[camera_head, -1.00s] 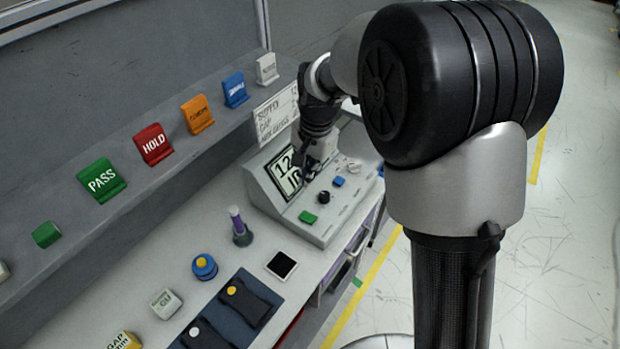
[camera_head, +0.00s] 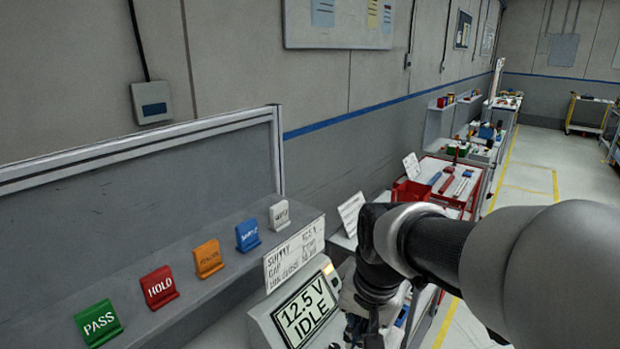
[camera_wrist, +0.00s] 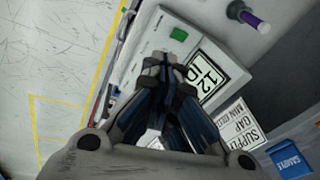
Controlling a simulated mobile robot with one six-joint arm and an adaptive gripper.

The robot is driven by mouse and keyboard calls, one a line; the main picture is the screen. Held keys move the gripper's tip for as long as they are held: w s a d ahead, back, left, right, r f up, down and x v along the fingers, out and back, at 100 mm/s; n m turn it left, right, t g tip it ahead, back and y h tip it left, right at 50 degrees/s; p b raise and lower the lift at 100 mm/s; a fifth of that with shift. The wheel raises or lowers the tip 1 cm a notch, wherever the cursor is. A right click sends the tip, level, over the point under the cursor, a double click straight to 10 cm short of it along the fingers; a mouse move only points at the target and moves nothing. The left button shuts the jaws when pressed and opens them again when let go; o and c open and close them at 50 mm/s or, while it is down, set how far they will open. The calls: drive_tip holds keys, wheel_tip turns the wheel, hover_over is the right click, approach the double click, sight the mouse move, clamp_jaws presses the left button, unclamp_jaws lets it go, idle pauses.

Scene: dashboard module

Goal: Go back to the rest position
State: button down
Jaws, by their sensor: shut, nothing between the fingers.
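My gripper (camera_wrist: 168,68) shows in the wrist view with its fingertips together and nothing between them. It hangs over the grey power supply module (camera_wrist: 160,35), whose display (camera_wrist: 208,75) lies just right of the fingers. In the head view the module's display (camera_head: 307,310) reads "12.5 V IDLE". My arm comes in from the right there, and its wrist covers the right part of the module. The fingertips are below or at the lower edge of the head view. I cannot tell whether the fingers touch the module.
A shelf (camera_head: 215,285) carries the green PASS (camera_head: 98,323), red HOLD (camera_head: 159,287), orange (camera_head: 208,259), blue (camera_head: 248,236) and white (camera_head: 279,215) tags. A paper sign (camera_head: 294,254) stands behind the module. A red bin (camera_head: 411,191) stands beyond. Open floor (camera_head: 560,165) lies at the right.

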drive_tip(key=s+d+n+t, duration=0.1)
drive_tip(key=s+d+n, duration=0.1)
drive_tip(key=s, duration=0.6)
drive_tip(key=s+d+n+t+b, duration=0.1)
drive_tip(key=s+d+n, duration=0.1)
drive_tip(key=s, duration=0.7)
drive_tip(key=shift+d+r+h, duration=0.4)
drive_tip(key=shift+d+r, duration=0.05)
drive_tip(key=shift+d, duration=0.45)
drive_tip(key=shift+d, duration=0.1)
